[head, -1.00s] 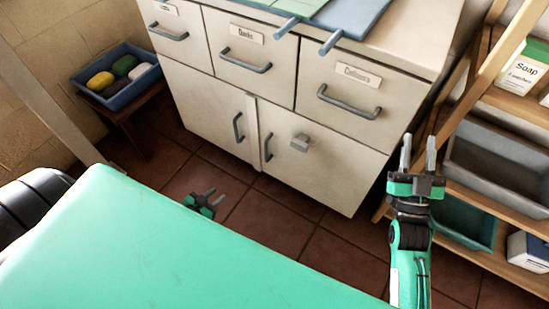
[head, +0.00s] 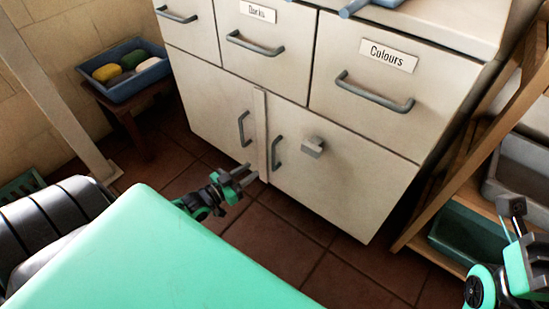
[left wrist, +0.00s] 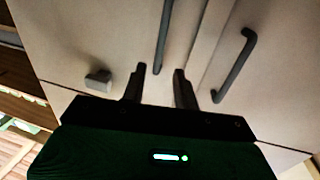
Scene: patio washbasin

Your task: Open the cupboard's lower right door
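The white cupboard's lower right door (head: 345,185) is shut. Its grey bar handle (head: 277,153) is near its left edge, and a grey block (head: 313,146) sits on its face. My left gripper (head: 246,175) is open and empty, low in front of the doors, near the strip between them. In the left wrist view, my left gripper's fingertips (left wrist: 160,70) appear either side of the lower end of the right door's handle (left wrist: 164,35); contact cannot be told. The left door's handle (left wrist: 236,65) is to the right there. My right gripper (head: 514,212) is at the far right, seen edge-on.
The lower left door (head: 212,108) and the drawers above, one labelled Colours (head: 370,90), are shut. A wooden shelf (head: 445,205) with bins stands at right. A blue tray (head: 125,85) of soaps is on a stool at left. Tiled floor before the doors is clear.

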